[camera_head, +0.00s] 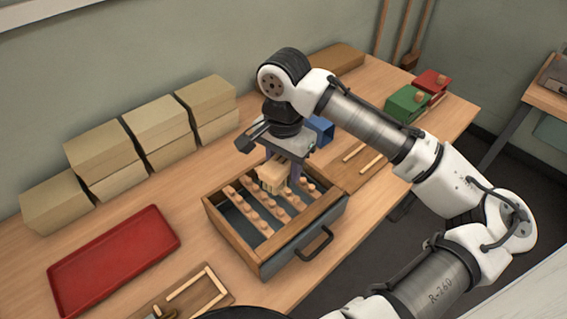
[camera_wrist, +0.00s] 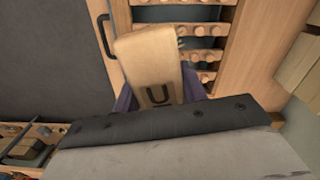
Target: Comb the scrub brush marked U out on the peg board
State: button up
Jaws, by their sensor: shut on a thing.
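The scrub brush (camera_wrist: 148,60) is a pale wooden block with a dark U on its top in the wrist view. My gripper (camera_head: 281,168) is shut on the brush, which also shows in the head view (camera_head: 272,177) with its bristles downward. The peg board (camera_head: 243,214) is a set of wooden bars with round pegs in an open wooden drawer box. My gripper holds the brush over the far part of the peg rows. Whether the bristles touch the pegs I cannot tell. The pegs also show beside the brush in the wrist view (camera_wrist: 205,55).
A red tray (camera_head: 113,258) lies at the left. Stacked tan boxes (camera_head: 157,130) stand along the wall. A blue box (camera_head: 321,129), a green box (camera_head: 407,103) and a red box (camera_head: 431,84) are beyond my gripper. A wooden board (camera_head: 185,294) lies at the front.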

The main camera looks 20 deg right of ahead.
jog(key=shift+w+f, duration=0.1)
jog(key=shift+f+b, duration=0.55)
jog(key=shift+b, duration=0.15)
notch_tip(320, 180, down, 5)
jog(key=b, duration=0.5)
jog(key=shift+f, duration=0.2)
jog(key=shift+f+b, duration=0.4)
jog(key=shift+f, duration=0.2)
